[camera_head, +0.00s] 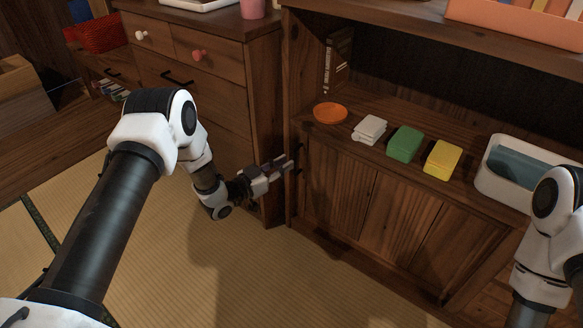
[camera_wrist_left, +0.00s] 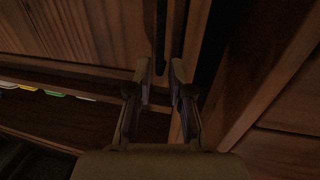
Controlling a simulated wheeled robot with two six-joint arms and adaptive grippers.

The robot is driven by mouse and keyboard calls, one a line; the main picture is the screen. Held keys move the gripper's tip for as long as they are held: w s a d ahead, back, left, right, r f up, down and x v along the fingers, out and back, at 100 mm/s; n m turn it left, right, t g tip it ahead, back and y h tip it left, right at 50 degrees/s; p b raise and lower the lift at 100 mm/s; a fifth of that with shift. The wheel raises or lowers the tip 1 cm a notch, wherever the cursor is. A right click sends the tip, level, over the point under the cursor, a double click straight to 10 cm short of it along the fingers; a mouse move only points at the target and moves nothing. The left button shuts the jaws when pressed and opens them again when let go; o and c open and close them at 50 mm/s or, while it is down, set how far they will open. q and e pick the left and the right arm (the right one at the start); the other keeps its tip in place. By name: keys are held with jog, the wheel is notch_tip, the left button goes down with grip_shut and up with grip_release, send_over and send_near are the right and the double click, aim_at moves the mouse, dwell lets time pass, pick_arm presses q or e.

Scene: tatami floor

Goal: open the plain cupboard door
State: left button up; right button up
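The plain wooden cupboard door (camera_head: 336,190) is in the lower part of the shelf unit and looks shut. A dark upright handle (camera_head: 299,157) is at its left edge. In the left wrist view the door (camera_wrist_left: 85,30) fills the upper left, and the dark handle bar (camera_wrist_left: 161,35) lies just beyond the fingertips, in line with the gap. My left gripper (camera_head: 290,165) is at the handle; in the wrist view its two fingers (camera_wrist_left: 160,82) are apart with nothing visibly between them. Whether they touch the handle cannot be told. My right gripper is out of view.
A drawer chest (camera_head: 205,75) stands left of the cupboard, close to my left gripper. An orange dish (camera_head: 330,113), a white block (camera_head: 369,130), a green block (camera_head: 405,144), a yellow block (camera_head: 443,160) and a white bin (camera_head: 492,190) stand on the shelf. Tatami floor (camera_head: 270,285) before the door is clear.

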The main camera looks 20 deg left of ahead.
aim_at(294, 159)
pick_arm(q)
jog(key=b+x, duration=0.1)
jog(key=x, duration=0.2)
jog(key=shift+w+d, duration=0.15)
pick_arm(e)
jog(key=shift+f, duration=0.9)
pick_arm(q)
grip_shut()
